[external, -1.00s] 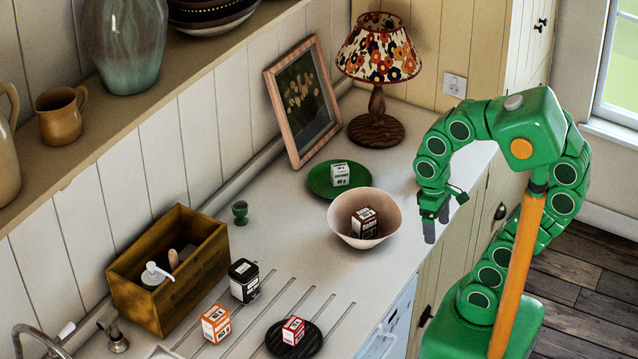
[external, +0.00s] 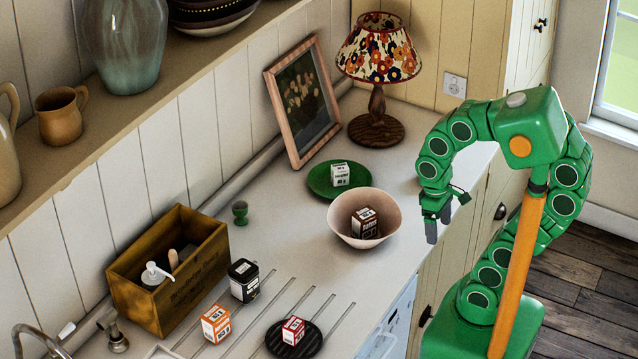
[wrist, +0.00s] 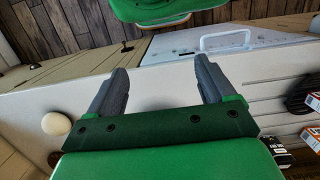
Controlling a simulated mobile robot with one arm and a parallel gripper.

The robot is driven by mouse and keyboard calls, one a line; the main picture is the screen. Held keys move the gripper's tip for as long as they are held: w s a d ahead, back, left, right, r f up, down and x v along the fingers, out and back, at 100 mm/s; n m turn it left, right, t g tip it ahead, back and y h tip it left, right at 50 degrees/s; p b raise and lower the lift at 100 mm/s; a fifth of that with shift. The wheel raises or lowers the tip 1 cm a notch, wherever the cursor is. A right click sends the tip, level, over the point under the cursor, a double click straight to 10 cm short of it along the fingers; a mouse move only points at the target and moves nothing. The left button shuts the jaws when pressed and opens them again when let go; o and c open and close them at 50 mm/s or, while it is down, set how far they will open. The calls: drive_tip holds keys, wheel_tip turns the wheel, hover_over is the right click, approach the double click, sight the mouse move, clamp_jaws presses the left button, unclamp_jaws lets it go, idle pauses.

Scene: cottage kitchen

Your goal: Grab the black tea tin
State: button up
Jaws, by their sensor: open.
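The black tea tin (external: 244,280) stands upright on the counter just right of the wooden crate, with a white label on its side. It also seems to show at the lower right edge of the wrist view (wrist: 278,152), partly cut off. My gripper (external: 437,226) is over the counter's front edge, to the right of the pink bowl and well away from the tin. In the wrist view my gripper (wrist: 160,88) has its two grey fingers spread apart with nothing between them.
An orange-and-white box (external: 216,323) and a red-and-white box on a dark round trivet (external: 276,343) stand near the tin. A pink bowl (external: 345,240) holding a brown box lies between gripper and tin. The wooden crate (external: 160,318) borders the tin's left. A green plate (external: 318,185) is farther back.

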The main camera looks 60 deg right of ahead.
drive_tip(key=shift+o, duration=1.3)
drive_tip(key=m+t+y, duration=0.1)
drive_tip(key=m+y, duration=1.1)
drive_tip(key=m, duration=0.1)
hover_over(245, 267)
drive_tip(key=s+d, duration=0.5)
drive_tip(key=s, duration=0.6)
drive_tip(key=f, duration=0.1)
drive_tip(key=w+f+m+t+y, duration=0.1)
drive_tip(key=w+f+m, duration=0.2)
drive_tip(key=w, duration=0.2)
drive_tip(key=w+f+m+t, duration=0.2)
drive_tip(key=w+m, duration=0.2)
drive_tip(key=w, duration=0.1)
drive_tip(key=shift+x, duration=4.1)
drive_tip(key=shift+w+d+f, duration=0.1)
drive_tip(key=shift+w, duration=0.05)
drive_tip(key=shift+c, duration=0.3)
drive_tip(key=c, duration=1.2)
